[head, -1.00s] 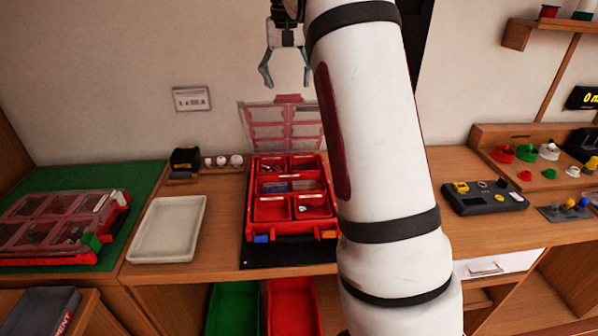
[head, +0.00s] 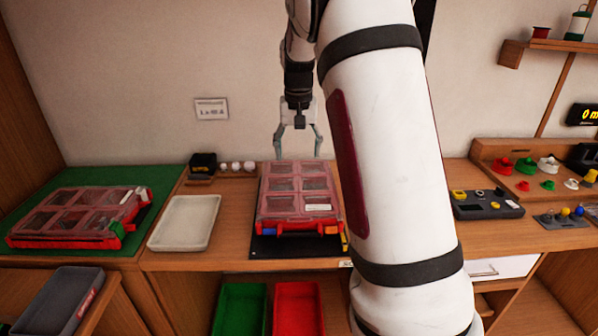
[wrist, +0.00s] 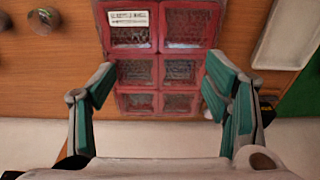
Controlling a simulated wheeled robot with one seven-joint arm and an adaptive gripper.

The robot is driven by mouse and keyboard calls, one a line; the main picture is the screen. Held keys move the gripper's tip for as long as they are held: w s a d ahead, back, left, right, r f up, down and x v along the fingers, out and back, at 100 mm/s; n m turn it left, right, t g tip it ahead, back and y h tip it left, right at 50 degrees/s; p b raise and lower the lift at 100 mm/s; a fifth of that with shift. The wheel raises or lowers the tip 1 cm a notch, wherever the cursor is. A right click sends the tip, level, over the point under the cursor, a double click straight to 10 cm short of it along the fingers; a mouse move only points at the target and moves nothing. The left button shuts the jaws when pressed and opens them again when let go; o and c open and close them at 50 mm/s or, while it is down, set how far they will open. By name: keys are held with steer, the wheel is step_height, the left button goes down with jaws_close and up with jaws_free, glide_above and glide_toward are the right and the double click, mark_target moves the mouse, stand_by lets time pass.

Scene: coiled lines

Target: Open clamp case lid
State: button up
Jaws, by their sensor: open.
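A red case (head: 300,207) with a clear, compartmented lid stands on a dark mat at the middle of the bench. Its lid lies down over the compartments, and a white label sits near the lid's front right. A blue latch (head: 268,232) and an orange latch (head: 325,229) show on its front. My gripper (head: 298,157) is open and empty, pointing down at the case's back edge. In the wrist view the lid (wrist: 160,75) shows between and beyond the open fingers (wrist: 158,88). I cannot tell whether a finger touches it. The label's text is too blurred to read surely.
A second red case (head: 75,215), lid down, lies on a green mat at left. A white tray (head: 184,223) stands between the cases. A black box (head: 203,164) is behind it. A yellow-buttoned device (head: 486,205) is right of my arm. Green and red bins (head: 240,308) are below.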

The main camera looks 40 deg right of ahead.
steer(key=shift+s+a+f, duration=0.2)
steer(key=shift+s+f, duration=0.15)
steer(key=shift+f, duration=0.35)
steer(key=shift+s+a+f, duration=0.25)
steer(key=shift+s+f, duration=0.05)
steer(key=shift+f, duration=0.35)
steer(key=shift+s+a+f, duration=0.2)
steer(key=shift+s+f, duration=0.15)
steer(key=shift+f, duration=0.35)
